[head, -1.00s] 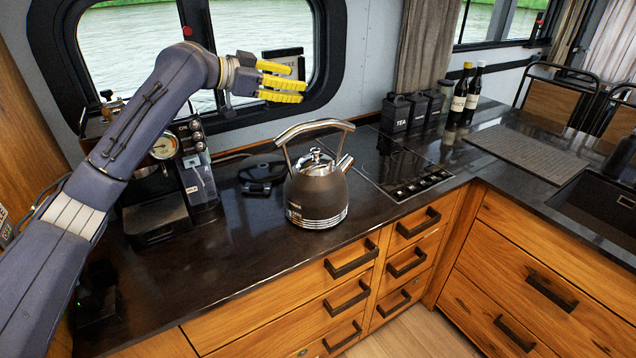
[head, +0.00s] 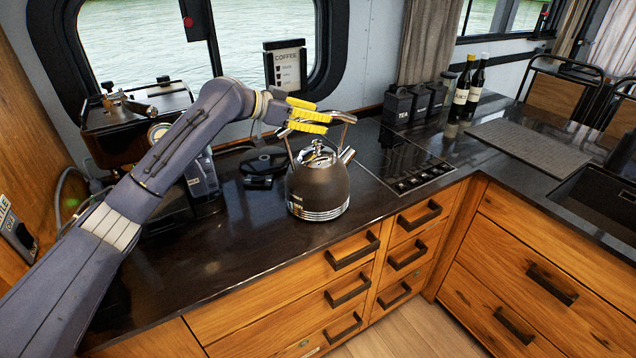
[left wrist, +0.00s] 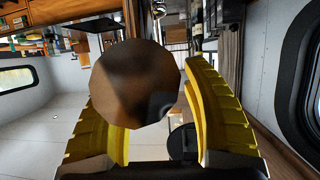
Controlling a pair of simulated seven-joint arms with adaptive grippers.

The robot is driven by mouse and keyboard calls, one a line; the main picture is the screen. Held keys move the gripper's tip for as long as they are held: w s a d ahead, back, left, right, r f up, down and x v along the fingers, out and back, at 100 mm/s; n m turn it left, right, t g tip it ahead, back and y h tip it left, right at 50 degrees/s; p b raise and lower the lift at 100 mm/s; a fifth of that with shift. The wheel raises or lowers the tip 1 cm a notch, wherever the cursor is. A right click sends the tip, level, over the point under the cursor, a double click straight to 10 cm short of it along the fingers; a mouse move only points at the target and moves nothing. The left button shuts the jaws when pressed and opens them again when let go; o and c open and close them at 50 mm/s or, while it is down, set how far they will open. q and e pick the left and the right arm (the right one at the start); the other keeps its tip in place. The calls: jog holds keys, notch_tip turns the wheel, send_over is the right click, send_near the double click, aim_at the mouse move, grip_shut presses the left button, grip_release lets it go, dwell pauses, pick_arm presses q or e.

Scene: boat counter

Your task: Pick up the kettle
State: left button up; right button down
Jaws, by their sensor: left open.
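The dark kettle (head: 318,190) stands upright on the counter, with a shiny base, lid and spout. Its raised handle (head: 346,117) arches over the lid. My left gripper (head: 329,122) is at the handle in the head view, its yellow fingers overlapping the handle's left and top part. The fingers are open. In the left wrist view a round brownish shape (left wrist: 136,84) sits between the two spread yellow fingers; it looks like the handle seen end-on, but I cannot tell whether the fingers touch it. My right gripper is not in view.
A coffee machine (head: 130,130) stands at the left, partly behind my left arm. A dark round object (head: 264,162) lies behind the kettle. The hob (head: 385,160), black canisters (head: 397,107) and bottles (head: 462,90) are to the right. The front counter is clear.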

pick_arm(q)
jog(key=shift+w+d+f, duration=0.15)
jog(key=shift+d, duration=0.15)
grip_shut()
dwell(0.3)
jog(key=shift+r, duration=0.25)
jog(key=shift+f, duration=0.1)
